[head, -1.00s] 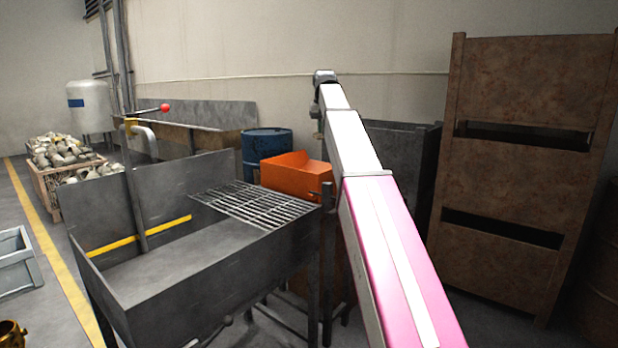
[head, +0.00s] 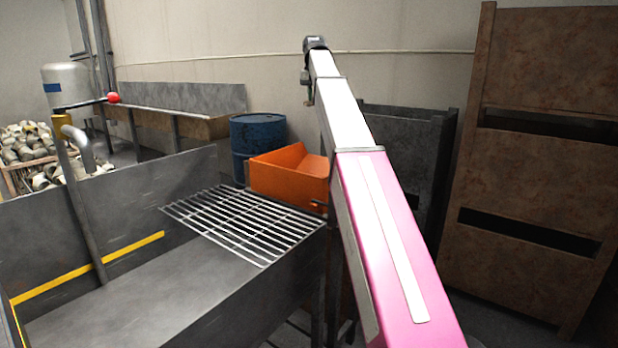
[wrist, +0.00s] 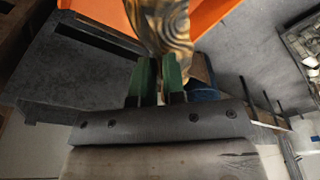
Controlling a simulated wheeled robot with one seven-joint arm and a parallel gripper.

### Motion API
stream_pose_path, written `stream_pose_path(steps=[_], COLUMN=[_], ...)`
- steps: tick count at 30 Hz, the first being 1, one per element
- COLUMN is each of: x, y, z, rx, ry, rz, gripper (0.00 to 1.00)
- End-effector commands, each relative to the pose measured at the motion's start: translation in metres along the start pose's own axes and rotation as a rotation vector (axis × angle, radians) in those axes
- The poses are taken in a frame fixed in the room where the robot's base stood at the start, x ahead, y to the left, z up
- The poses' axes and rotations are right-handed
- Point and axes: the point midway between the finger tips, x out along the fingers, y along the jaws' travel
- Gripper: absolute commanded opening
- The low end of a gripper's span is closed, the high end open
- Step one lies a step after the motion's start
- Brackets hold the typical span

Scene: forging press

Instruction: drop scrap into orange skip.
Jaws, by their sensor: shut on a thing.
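The orange skip (head: 285,181) stands behind the grated end of the grey steel trough, left of my arm. Its orange walls also show at the top of the wrist view (wrist: 95,10). My gripper (wrist: 158,68) has green fingers shut on a scrap piece (wrist: 160,24), a mottled brown and grey metal part. The scrap sticks out beyond the fingertips, with orange on both sides of it in the wrist view. The scrap's far end is cut off by the frame. In the head view I cannot make out the fingers or the scrap.
The grey trough (head: 130,308) with its wire grate (head: 245,222) is close in front on the left. A blue drum (head: 257,135) stands behind the skip. A dark grey bin (head: 410,150) and tall rusty crates (head: 525,215) stand to the right. A red-knobbed lever (head: 113,98) rises left.

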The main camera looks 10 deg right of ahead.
Motion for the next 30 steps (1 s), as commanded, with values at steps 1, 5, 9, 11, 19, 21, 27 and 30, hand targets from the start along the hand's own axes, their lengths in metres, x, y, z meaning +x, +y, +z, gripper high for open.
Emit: stream_pose_path(steps=[1,5,9,11,19,21,27,30], x=[0.004,0.016,0.031,0.038,0.053,0.053,0.052,0.052], y=[0.0,0.0,0.0,0.0,0.0,0.0,0.0,0.0], z=[0.001,0.003,0.006,0.007,0.008,0.008,0.008,0.008], rx=[0.0,0.0,0.0,0.0,0.0,0.0,0.0,0.0], ry=[0.0,0.0,-0.001,-0.001,0.0,0.001,0.0,0.0], rz=[0.0,0.0,0.0,0.0,0.0,0.0,0.0,0.0], gripper=[0.0,0.0,0.0,0.0,0.0,0.0,0.33,0.4])
